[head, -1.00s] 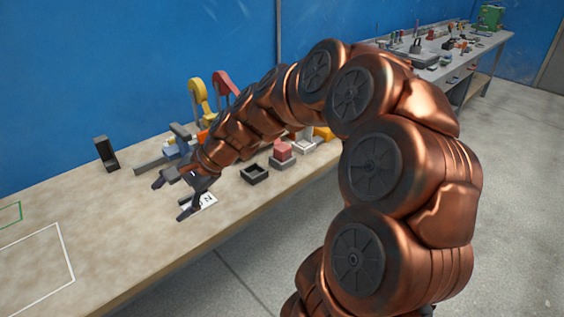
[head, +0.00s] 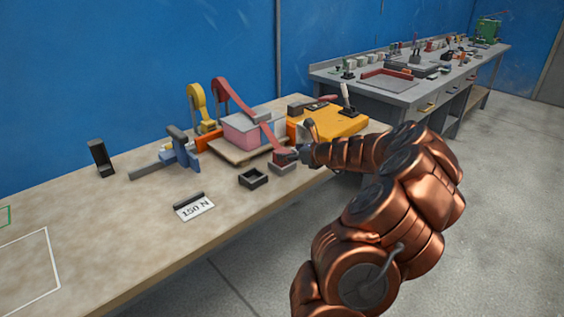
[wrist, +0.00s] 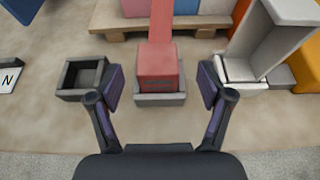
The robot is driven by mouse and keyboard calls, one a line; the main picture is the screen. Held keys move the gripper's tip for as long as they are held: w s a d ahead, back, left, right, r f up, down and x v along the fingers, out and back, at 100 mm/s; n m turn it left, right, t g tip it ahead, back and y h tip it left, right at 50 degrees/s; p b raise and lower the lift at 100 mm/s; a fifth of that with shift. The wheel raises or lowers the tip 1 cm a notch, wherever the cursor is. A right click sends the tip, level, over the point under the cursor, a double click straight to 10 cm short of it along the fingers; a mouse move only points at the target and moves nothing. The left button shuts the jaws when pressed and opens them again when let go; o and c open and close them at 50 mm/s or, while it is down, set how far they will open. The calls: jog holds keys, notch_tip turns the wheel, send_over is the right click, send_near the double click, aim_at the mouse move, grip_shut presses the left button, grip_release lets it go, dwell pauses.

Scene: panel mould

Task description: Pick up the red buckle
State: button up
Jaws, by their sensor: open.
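The red buckle (head: 285,156) is a red block at the lower end of a red strap, at the front of the bench in the head view. In the wrist view the buckle (wrist: 158,68) sits in a small grey open holder (wrist: 160,100), with the strap running away from it. My gripper (wrist: 161,87) is open, with one finger on each side of the buckle and a gap on both sides. In the head view my gripper (head: 300,154) is at the buckle's right, and its fingers are partly hidden.
An empty dark square holder (wrist: 83,80) stands to the left; it also shows in the head view (head: 253,178). A grey bracket (wrist: 268,45) stands close on the right. Behind are a pink block (head: 240,130) on a wooden pallet and a yellow box (head: 340,122). A "150 N" card (head: 195,208) lies left.

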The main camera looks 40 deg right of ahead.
aim_at(276, 151)
jog(key=shift+x, duration=3.75)
jog(key=shift+a, duration=0.1)
jog(key=shift+r, duration=0.1)
jog(key=c, duration=1.3)
